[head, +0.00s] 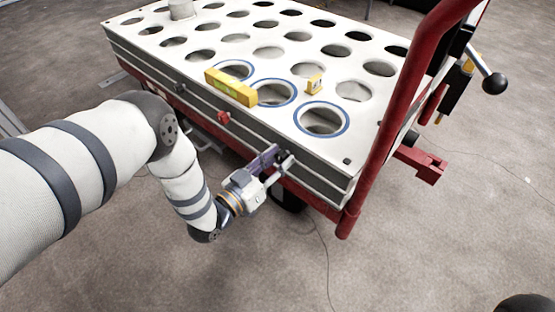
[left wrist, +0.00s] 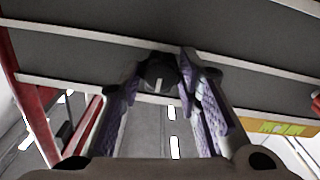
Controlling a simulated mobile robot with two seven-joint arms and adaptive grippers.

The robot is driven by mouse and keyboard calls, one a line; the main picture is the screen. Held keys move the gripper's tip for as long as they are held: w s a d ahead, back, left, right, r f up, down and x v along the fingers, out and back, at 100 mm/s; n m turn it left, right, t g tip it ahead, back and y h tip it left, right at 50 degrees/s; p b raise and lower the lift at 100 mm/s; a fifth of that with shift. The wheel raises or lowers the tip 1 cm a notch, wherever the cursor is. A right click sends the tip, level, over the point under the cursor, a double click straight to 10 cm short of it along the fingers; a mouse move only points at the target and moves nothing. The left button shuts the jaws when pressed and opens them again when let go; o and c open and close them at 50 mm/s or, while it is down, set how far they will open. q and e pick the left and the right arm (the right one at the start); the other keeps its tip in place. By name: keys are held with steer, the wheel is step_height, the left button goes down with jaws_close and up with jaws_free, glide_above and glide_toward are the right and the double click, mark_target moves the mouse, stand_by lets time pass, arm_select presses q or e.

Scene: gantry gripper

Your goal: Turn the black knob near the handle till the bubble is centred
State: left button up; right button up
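The black knob (left wrist: 158,72), with a white line on its face, sits on the side of the white-topped cart (head: 330,165). My left gripper (head: 276,163) is at that side, near the red handle. In the left wrist view its purple-padded fingers (left wrist: 160,75) lie either side of the knob, very close to it; I cannot tell whether they press on it. A yellow spirit level (head: 230,87) with a green vial lies on the cart top. My right gripper is not in view.
The red handle frame (head: 402,95) rises at the cart's right end. A red knob (head: 224,117) is on the same side, left of my gripper. The cart top has many round holes, some blue-rimmed. A black ball-ended lever (head: 494,82) stands beyond the handle. The floor in front is mostly clear.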

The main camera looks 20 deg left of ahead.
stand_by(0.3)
arm_select(q)
steer(key=m+p, duration=0.1)
steer(key=m, duration=0.2)
steer(key=shift+r, duration=0.1)
steer(key=m+p, duration=0.1)
steer(key=m, duration=0.2)
steer(key=shift+d+m+p, duration=0.1)
steer(key=shift+m+p, duration=0.2)
steer(key=shift+m, duration=0.1)
steer(key=m+p, duration=0.1)
steer(key=m, duration=0.3)
steer(key=shift+m, duration=1.9)
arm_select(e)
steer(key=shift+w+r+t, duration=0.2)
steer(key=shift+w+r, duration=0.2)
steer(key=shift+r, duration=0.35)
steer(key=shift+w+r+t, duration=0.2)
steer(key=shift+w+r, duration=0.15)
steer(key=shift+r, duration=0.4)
arm_select(q)
steer(key=shift+f, duration=0.2)
steer(key=o, duration=1.1)
steer(key=shift+o, duration=0.2)
